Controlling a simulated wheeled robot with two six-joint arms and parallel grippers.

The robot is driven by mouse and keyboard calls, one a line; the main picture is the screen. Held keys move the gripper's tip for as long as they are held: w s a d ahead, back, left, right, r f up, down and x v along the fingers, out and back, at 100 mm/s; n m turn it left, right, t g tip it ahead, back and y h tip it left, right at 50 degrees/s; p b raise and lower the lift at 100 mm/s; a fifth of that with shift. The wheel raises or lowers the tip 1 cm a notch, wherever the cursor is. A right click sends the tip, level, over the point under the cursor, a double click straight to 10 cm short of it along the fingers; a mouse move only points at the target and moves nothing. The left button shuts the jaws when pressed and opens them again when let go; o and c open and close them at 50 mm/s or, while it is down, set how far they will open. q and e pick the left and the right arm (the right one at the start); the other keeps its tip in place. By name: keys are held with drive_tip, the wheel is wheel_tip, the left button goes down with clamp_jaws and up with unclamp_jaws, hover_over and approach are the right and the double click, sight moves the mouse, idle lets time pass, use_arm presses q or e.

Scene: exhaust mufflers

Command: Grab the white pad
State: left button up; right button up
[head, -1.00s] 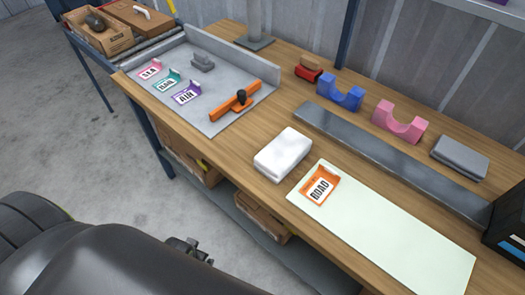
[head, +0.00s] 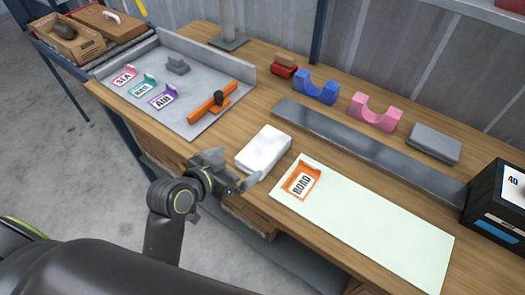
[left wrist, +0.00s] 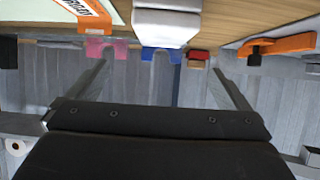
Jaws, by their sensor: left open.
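The white pad (head: 264,149) is a thick block lying flat near the front edge of the wooden table, left of the ROAD card. It also shows at the top middle of the left wrist view (left wrist: 166,27). My left gripper (head: 240,168) is open and empty, just in front of the table edge, close to the pad's near left side. In the left wrist view its two fingers (left wrist: 160,68) stand wide apart, with the pad beyond them. I cannot tell whether a finger touches the pad. My right gripper is not in view.
The orange ROAD card (head: 302,180) lies on a pale mat (head: 375,226) right of the pad. A grey tray (head: 185,118) with tags and an orange bar is at the left. A long dark metal strip (head: 365,146) lies behind. A black box (head: 497,208) stands at right.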

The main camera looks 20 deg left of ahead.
use_arm(q)
approach(263, 147)
drive_tip(key=x, duration=0.5)
drive_tip(key=shift+s+d+f, duration=0.15)
drive_tip(key=shift+s+d, duration=0.05)
drive_tip(key=shift+a+p+x, duration=0.2)
drive_tip(key=shift+p+x, duration=0.35)
drive_tip(key=shift+x, duration=2.15)
drive_tip(key=shift+w, duration=0.1)
drive_tip(key=c, duration=0.9)
